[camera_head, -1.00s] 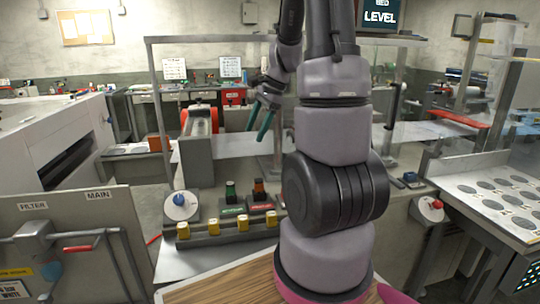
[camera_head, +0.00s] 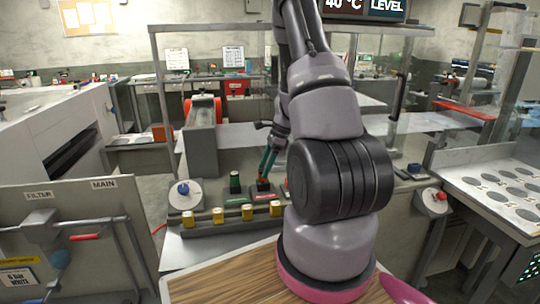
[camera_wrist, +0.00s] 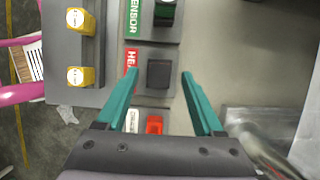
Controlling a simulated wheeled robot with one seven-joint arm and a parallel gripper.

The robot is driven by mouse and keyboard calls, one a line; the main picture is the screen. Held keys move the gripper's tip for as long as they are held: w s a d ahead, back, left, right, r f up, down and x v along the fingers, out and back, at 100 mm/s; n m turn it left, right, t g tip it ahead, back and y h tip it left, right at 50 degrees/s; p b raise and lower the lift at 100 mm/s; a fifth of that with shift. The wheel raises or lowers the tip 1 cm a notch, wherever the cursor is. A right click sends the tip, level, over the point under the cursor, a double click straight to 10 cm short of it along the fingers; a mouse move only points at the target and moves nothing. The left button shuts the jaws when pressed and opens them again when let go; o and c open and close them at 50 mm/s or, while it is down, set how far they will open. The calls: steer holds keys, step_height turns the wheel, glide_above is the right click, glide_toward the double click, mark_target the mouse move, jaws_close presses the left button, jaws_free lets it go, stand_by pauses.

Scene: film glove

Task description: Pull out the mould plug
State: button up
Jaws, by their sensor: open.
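My gripper (camera_wrist: 160,74) is open and empty, with two teal fingers pointing down at a row of plugs on a grey panel. In the wrist view a dark square block (camera_wrist: 159,73) beside a red label starting "HE" shows between the fingertips; contact cannot be told. Below it, an orange-red piece (camera_wrist: 154,124) sits beside a partly covered white label (camera_wrist: 133,120). A green-topped plug (camera_wrist: 165,12) is at the "SENSOR" label. In the head view the gripper (camera_head: 267,170) is over the red-labelled plug (camera_head: 263,186). No label reading "mould" is legible, and my arm hides the row's right end.
Yellow-topped pieces (camera_wrist: 80,76) line the panel's near edge. A blue-knobbed dial (camera_head: 184,190) stands left of the plugs. A grey post-like housing (camera_head: 201,150) rises behind them. Bare metal surface (camera_wrist: 245,50) lies right of the plugs in the wrist view.

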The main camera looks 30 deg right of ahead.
steer(key=shift+x, duration=1.15)
jaws_close()
steer(key=shift+r, duration=0.55)
steer(key=shift+r, duration=2.1)
steer(key=shift+r, duration=1.55)
